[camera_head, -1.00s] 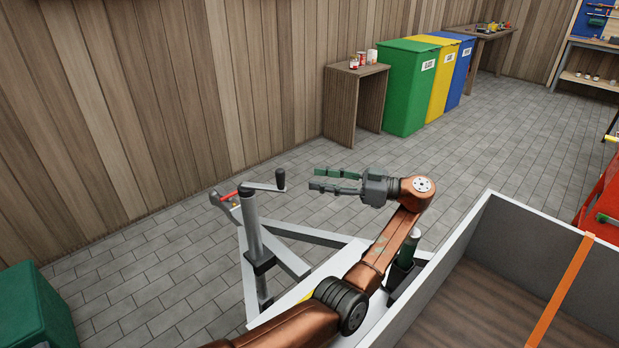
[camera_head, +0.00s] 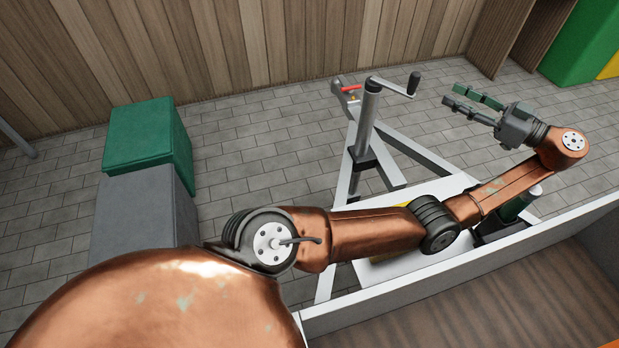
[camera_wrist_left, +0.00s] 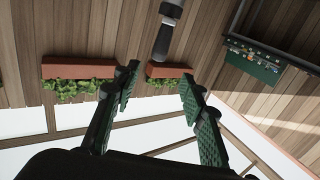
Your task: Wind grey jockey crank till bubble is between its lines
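The grey jockey crank (camera_head: 391,87) sits on top of the upright jockey post (camera_head: 366,125), with its black handle (camera_head: 414,83) pointing up at the right end. My left gripper (camera_head: 451,96) is open and empty to the right of the handle, its green-padded fingers pointing left toward it. A gap shows between the fingertips and the handle. In the left wrist view the dark handle (camera_wrist_left: 164,38) shows beyond the two spread fingers (camera_wrist_left: 158,84). The bubble and its lines cannot be made out. A yellow piece on the frame is mostly behind my arm. My right gripper is out of view.
The white trailer frame (camera_head: 413,151) runs under my left arm to the grey-walled trailer bed (camera_head: 470,272). A green box (camera_head: 145,137) stands on the left by a grey block (camera_head: 135,215). Paved floor is clear around the jockey post.

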